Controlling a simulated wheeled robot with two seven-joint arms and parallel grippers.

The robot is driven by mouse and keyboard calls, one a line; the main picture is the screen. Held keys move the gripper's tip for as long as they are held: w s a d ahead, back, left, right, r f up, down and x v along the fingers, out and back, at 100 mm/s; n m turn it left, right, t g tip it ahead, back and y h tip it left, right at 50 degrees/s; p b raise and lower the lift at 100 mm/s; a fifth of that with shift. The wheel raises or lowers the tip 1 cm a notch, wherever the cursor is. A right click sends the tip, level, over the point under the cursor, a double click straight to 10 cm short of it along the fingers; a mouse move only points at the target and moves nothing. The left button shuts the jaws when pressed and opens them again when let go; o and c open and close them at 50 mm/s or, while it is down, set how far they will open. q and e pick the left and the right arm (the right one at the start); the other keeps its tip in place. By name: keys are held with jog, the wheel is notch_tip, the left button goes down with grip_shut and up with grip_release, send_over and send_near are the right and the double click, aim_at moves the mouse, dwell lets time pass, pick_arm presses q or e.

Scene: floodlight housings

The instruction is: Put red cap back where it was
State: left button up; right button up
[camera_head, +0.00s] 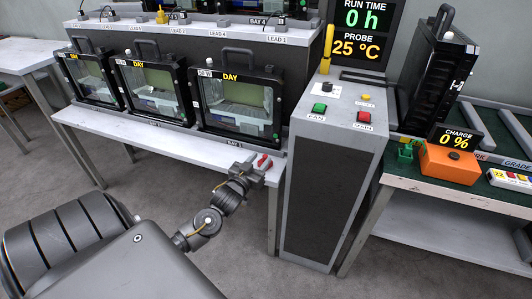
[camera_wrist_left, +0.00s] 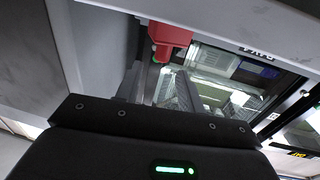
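The red cap (camera_head: 264,161) is at the front right of the white bench, in front of the rightmost housing. It also shows in the left wrist view (camera_wrist_left: 170,38), near the top, just beyond my fingertips. My left gripper (camera_head: 257,170) reaches up to it from the front. In the left wrist view its two grey fingers (camera_wrist_left: 157,85) stand apart with a gap between them. I cannot see the cap held between them; its lower part is partly hidden. My right gripper is not in view.
Glass-fronted housings marked DAY (camera_head: 240,98) stand along the white bench (camera_head: 170,140). A grey pedestal (camera_head: 330,150) with green and red buttons rises close on the right. A green-topped table (camera_head: 400,178) carries an orange box (camera_head: 448,163) and a black housing (camera_head: 437,85).

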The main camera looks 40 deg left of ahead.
pick_arm(q)
jog(key=s+d+f+m+g+h, duration=0.1)
jog(key=s+d+f+g, duration=0.3)
jog(key=s, duration=0.5)
jog(key=s+d+f+m+g+h, duration=0.1)
jog(key=s+d+f+m+g, duration=0.1)
jog(key=s+d+f+g, duration=0.3)
jog(key=s+d+f+m+g+h, duration=0.1)
jog(key=s+d+f+g, duration=0.4)
jog(key=s+d, duration=0.6)
jog(key=s+f+h, duration=0.1)
jog(key=s+f, duration=0.1)
jog(key=s, duration=0.1)
jog(key=shift+s+f, duration=0.2)
jog(key=shift+s, duration=0.05)
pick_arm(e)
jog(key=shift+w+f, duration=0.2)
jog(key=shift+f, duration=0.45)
pick_arm(q)
jog(key=shift+d, duration=0.1)
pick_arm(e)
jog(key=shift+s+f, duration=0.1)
